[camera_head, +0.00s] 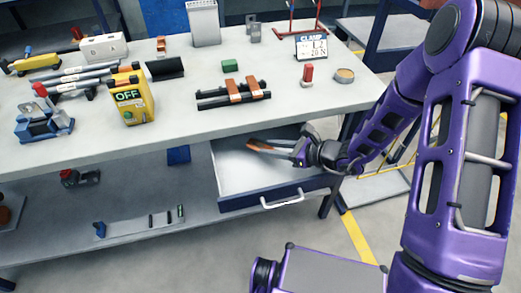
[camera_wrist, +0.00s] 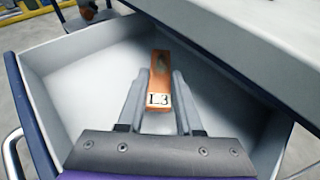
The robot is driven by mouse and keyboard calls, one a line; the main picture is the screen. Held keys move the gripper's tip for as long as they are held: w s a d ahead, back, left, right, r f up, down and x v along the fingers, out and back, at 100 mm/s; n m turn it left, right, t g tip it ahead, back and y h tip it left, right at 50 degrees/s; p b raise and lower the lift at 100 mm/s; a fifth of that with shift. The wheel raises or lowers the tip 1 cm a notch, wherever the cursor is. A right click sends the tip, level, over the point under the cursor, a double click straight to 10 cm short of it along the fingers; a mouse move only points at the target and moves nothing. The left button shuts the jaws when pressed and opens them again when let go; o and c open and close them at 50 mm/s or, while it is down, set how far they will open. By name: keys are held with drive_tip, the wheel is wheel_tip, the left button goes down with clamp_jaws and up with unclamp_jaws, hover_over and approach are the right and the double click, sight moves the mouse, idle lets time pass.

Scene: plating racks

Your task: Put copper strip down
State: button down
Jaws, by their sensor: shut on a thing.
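A copper strip (camera_wrist: 160,72) with a white label reading "L3" sits between the fingers of my gripper (camera_wrist: 158,100) in the wrist view. My gripper is shut on it, with the strip pointing ahead over the drawer's inside. In the head view the strip (camera_head: 262,146) shows as a thin orange piece at the tip of my gripper (camera_head: 290,150). The open drawer (camera_head: 233,202) under the table has a pale, bare floor. The wrist view also shows the drawer (camera_wrist: 75,72) around the strip. I cannot tell whether the strip touches the drawer floor.
The table (camera_head: 190,116) overhangs the drawer's rear. On it stand copper pieces on black bars (camera_head: 233,95), a yellow "OFF" box (camera_head: 132,100), a green block (camera_head: 230,66) and a "CLAMP" sign (camera_head: 311,47). A lower shelf (camera_head: 130,200) lies left of the drawer.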

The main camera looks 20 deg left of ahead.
drive_tip(key=x, duration=0.2)
drive_tip(key=f+x, duration=0.1)
drive_tip(key=x, duration=0.1)
drive_tip(key=shift+b, duration=0.3)
drive_tip(key=shift+f, duration=0.2)
drive_tip(key=c, duration=0.6)
unclamp_jaws()
